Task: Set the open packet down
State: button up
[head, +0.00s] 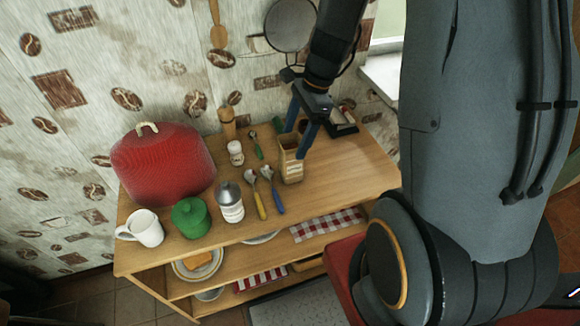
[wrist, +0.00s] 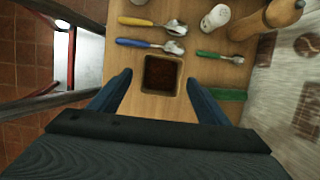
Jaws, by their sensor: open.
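The open packet (head: 291,167) is a tan, box-shaped packet standing upright on the wooden top, right of the spoons. The wrist view looks down into its square mouth (wrist: 162,75), which shows dark brown contents. My gripper (head: 297,142) is open, its blue fingers at the packet in the head view. In the wrist view my gripper (wrist: 158,80) has one finger on each side of the packet, with strips of wood visible between. The packet's underside is hidden.
Yellow (head: 259,199) and blue (head: 274,194) handled spoons lie left of the packet. A green-handled spoon (head: 256,146), white shaker (head: 235,152) and wooden mill (head: 227,122) are behind. A dark tray (head: 348,128) sits back right. The front right top is clear.

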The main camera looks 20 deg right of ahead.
aim_at(287, 160)
jog(key=shift+w+f+b, duration=0.2)
jog(key=shift+f+b, duration=0.2)
jog(key=shift+f, duration=0.4)
jog(key=shift+p+x, duration=0.65)
jog(key=shift+x, duration=3.25)
jog(key=shift+s+a, duration=0.1)
jog(key=shift+s, duration=0.05)
jog(key=shift+c, duration=0.4)
jog(key=shift+r, duration=0.1)
jog(key=c, duration=1.5)
jog(key=shift+o, duration=0.2)
notch_tip(287, 160, up, 10)
jog(key=shift+f+b, duration=0.15)
jog(key=shift+b, duration=0.2)
